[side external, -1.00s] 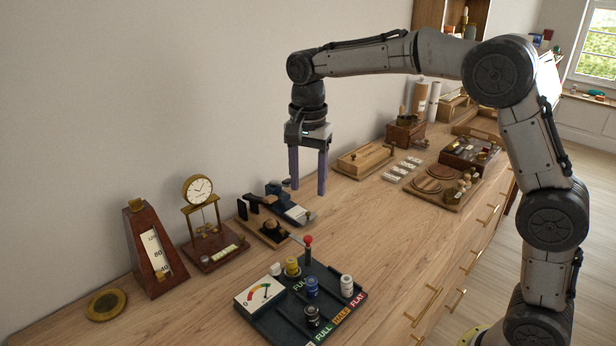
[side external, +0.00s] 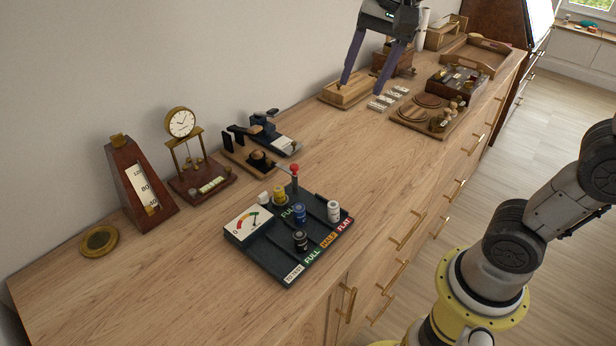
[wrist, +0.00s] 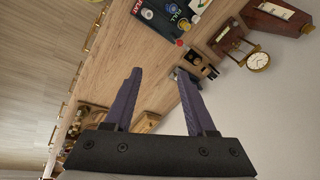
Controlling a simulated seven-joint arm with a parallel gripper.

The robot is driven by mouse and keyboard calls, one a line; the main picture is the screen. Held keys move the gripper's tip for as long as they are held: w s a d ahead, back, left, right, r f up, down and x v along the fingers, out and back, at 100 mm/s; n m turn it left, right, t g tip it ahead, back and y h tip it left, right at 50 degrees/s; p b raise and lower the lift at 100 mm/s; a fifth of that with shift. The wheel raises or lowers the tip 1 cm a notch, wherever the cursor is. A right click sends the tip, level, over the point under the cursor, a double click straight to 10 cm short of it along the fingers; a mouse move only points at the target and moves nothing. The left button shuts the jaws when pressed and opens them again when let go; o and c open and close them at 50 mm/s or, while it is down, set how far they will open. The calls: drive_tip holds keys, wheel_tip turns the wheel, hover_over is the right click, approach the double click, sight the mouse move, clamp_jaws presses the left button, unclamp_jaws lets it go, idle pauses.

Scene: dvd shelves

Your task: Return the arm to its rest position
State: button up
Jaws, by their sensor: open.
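My gripper (side external: 371,75) is at the top of the side view, raised above the wooden counter (side external: 180,285). Its two purple fingers are spread with nothing between them. In the wrist view my gripper (wrist: 157,85) also shows open and empty, with the counter below it. The upper part of my arm is cut off by the top edge of the side view. My base and lower links show at the right.
A dark battery-tester board (side external: 268,262) with several cells stands on the counter. A metronome (side external: 140,182), a clock (side external: 186,150) and a brass disc (side external: 99,241) stand left. Wooden boxes and trays (side external: 424,110) lie toward the back. The front-left counter is clear.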

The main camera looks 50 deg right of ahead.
drive_tip(key=s+d+f+n+t, duration=0.1)
drive_tip(key=s+f+n+t, duration=0.1)
drive_tip(key=s+f+n, duration=0.8)
drive_tip(key=s+n, duration=0.1)
drive_tip(key=s, duration=0.3)
drive_tip(key=shift+n, duration=0.4)
